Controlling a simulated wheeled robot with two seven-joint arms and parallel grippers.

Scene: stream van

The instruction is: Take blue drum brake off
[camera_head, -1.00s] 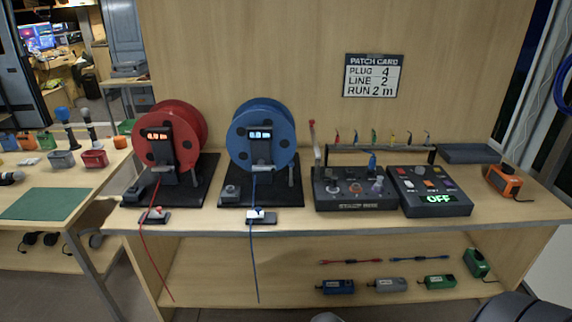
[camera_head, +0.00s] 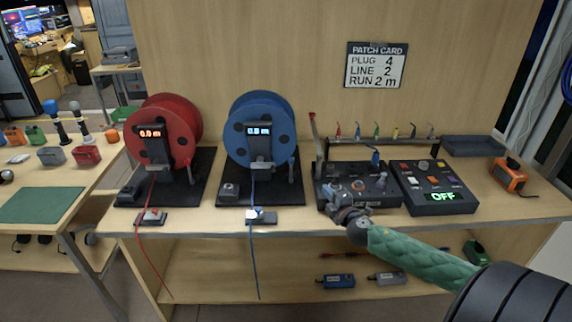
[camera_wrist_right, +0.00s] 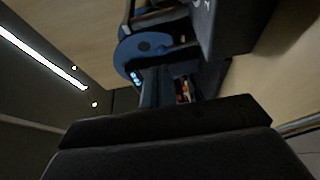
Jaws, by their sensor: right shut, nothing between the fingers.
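The blue drum (camera_head: 262,130) stands upright on its black base (camera_head: 258,199), with a small lit display on its front post. A short upright grey lever (camera_head: 291,175) stands at the right of the drum, and a small grey box with a knob (camera_head: 229,190) sits at its left front; I cannot tell which is the brake. My right gripper (camera_head: 331,204) is shut and empty, in front of the stamp box and right of the blue drum's base. The wrist view also shows part of the blue drum (camera_wrist_right: 138,52). My left gripper is out of view.
The red drum (camera_head: 165,130) stands to the left. The stamp box (camera_head: 386,190) and a panel reading OFF (camera_head: 433,188) are at right, below a rack of coloured plugs. A blue cable (camera_head: 256,260) hangs over the bench edge (camera_head: 200,229). Several small boxes lie on the lower shelf.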

